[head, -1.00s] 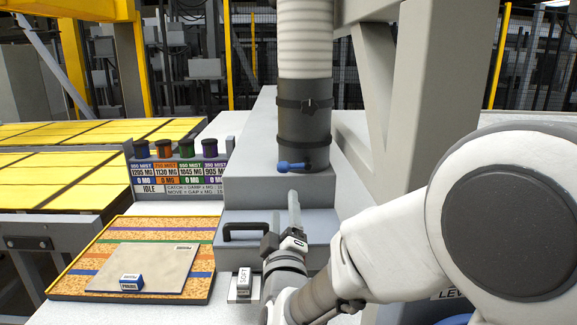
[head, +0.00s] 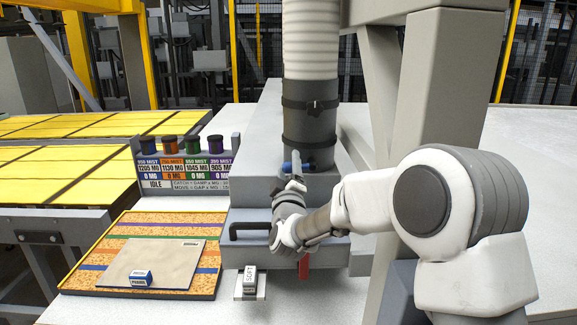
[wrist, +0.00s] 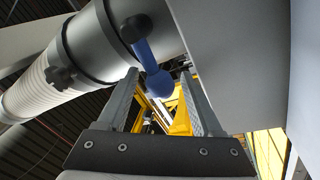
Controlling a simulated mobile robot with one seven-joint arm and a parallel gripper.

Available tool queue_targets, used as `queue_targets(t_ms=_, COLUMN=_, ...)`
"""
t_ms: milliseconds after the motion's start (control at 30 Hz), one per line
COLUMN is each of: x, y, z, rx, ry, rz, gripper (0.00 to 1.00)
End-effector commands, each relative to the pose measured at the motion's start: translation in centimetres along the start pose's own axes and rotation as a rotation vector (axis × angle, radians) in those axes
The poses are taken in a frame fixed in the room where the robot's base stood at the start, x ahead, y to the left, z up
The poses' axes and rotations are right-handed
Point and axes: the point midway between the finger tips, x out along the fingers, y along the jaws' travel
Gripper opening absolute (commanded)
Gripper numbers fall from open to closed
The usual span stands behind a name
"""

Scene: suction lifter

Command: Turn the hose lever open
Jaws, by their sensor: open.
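The hose lever is a small blue handle (head: 289,167) low on the dark cuff of the hose (head: 310,125). In the head view my gripper (head: 294,160) hides part of it. In the wrist view the blue lever (wrist: 150,55) hangs from its pivot on the cuff, and its rounded end lies between my two fingertips in the picture. My gripper (wrist: 160,76) is open, with a gap on at least one side of the lever. I cannot tell how deep the lever sits between the fingers, or whether either finger touches it.
A grey stepped block (head: 258,190) with a black handle (head: 240,231) stands beneath the hose. A cork-topped tray (head: 100,251) holding a flat panel (head: 170,258) lies to the left. A small SOFT block (head: 250,280) stands in front. A thick grey post (head: 450,90) rises at right.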

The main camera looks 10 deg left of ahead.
Motion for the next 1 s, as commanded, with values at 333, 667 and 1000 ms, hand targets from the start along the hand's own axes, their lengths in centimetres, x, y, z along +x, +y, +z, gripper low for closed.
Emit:
queue_targets(t_ms=333, x=0.18, y=-0.02, z=0.03, rx=0.0, ry=0.0, rz=0.0, gripper=0.6)
queue_targets(t_ms=667, x=0.17, y=0.0, z=0.03, rx=0.0, ry=0.0, rz=0.0, gripper=0.01)
queue_targets(t_ms=1000, x=0.17, y=0.01, z=0.03, rx=0.0, ry=-0.001, rz=0.0, gripper=0.0)
